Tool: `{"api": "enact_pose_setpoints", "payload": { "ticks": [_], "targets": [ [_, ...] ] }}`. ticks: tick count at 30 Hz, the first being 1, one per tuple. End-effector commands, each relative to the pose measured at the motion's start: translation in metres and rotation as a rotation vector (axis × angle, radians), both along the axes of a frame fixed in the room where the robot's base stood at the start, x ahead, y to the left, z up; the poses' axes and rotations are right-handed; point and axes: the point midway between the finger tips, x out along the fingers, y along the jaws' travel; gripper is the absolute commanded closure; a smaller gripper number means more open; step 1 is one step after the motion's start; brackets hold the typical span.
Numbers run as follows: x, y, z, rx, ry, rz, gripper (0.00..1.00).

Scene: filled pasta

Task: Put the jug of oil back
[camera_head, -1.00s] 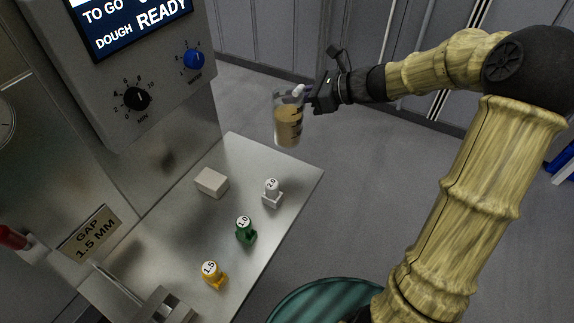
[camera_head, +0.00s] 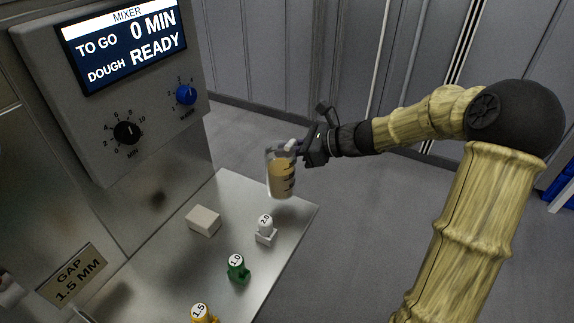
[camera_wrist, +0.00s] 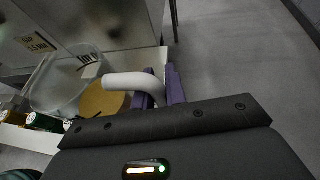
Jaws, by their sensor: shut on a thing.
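The jug of oil (camera_head: 280,178) is a clear jug with amber liquid and dark markings. In the head view it is upright at the far right corner of the steel table, and I cannot tell whether its base touches the table. My gripper (camera_head: 299,148) is shut on the jug's white handle from the right. In the wrist view the jug (camera_wrist: 62,82) shows its round rim and the oil inside. The purple fingertips (camera_wrist: 160,90) close around the white handle.
The steel table (camera_head: 225,188) holds a pale block (camera_head: 203,220) and weights or knobs marked 2.0 (camera_head: 266,230), 1.0 (camera_head: 238,268) and 1.5 (camera_head: 203,313). The mixer panel (camera_head: 120,85) rises behind on the left. Open floor lies right of the table.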

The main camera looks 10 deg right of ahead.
Motion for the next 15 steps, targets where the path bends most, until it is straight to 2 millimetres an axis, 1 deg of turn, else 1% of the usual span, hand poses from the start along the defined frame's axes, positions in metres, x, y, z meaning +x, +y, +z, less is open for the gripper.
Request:
{"api": "enact_pose_setpoints", "payload": {
  "ticks": [6, 8, 10, 15],
  "targets": [
    [0.000, 0.002, -0.037, 0.004, 0.003, 0.003, 1.00],
    [0.000, 0.002, -0.045, 0.004, 0.003, 0.003, 1.00],
    [0.000, 0.002, -0.049, 0.003, 0.002, 0.003, 1.00],
    [0.000, 0.002, -0.048, 0.002, 0.000, 0.003, 1.00]
  ]
}}
